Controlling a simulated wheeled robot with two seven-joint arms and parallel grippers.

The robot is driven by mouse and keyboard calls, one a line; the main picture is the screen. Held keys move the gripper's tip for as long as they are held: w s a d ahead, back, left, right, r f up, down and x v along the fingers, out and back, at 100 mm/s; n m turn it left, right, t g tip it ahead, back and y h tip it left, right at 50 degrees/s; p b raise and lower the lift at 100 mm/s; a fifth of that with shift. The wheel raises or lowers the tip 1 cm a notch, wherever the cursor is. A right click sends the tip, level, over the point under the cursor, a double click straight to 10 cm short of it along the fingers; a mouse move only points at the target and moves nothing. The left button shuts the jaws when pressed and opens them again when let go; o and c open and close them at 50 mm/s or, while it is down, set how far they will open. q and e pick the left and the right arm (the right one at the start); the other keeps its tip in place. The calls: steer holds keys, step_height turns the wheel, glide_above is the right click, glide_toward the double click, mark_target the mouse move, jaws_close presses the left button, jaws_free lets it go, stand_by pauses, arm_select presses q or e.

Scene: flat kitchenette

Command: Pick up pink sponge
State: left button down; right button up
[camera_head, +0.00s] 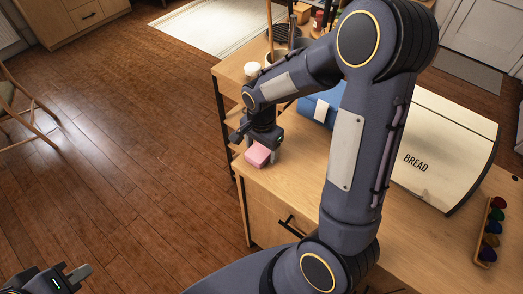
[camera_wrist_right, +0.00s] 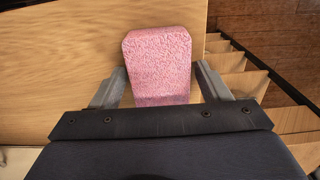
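The pink sponge (camera_head: 258,154) lies near the left edge of the wooden counter in the head view. My right gripper (camera_head: 260,150) points down over it, its fingers at the sponge. In the right wrist view the sponge (camera_wrist_right: 158,62) stands between the two grey fingers of my right gripper (camera_wrist_right: 158,88). The fingers are spread, with a narrow gap visible on each side of the sponge. My left gripper (camera_head: 72,280) is at the bottom left of the head view, over the floor and away from the counter; only part of it shows.
A bread box (camera_head: 436,150) stands on the counter (camera_head: 285,190) to the right. A blue object (camera_head: 322,105) is partly hidden behind my right arm. A rack of coloured pods (camera_head: 490,232) is at the far right. A white container (camera_head: 252,70) stands farther back.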

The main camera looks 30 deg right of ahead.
mark_target(261, 149)
steer(key=c, duration=0.8)
steer(key=shift+o, duration=0.2)
steer(key=shift+r+p, duration=0.45)
steer(key=shift+r, duration=0.1)
step_height(261, 149, up, 3)
steer(key=shift+f+p, duration=0.15)
steer(key=shift+p, duration=0.9)
steer(key=s+r+p, duration=0.2)
steer(key=s+r, duration=0.2)
steer(key=s, duration=0.3)
steer(key=s+a+r+p, duration=0.1)
steer(key=s+r+p, duration=0.1)
steer(key=s+r, duration=0.3)
steer(key=shift+s+p, duration=0.3)
steer(key=shift+s, duration=0.7)
steer(key=shift+a+r, duration=0.1)
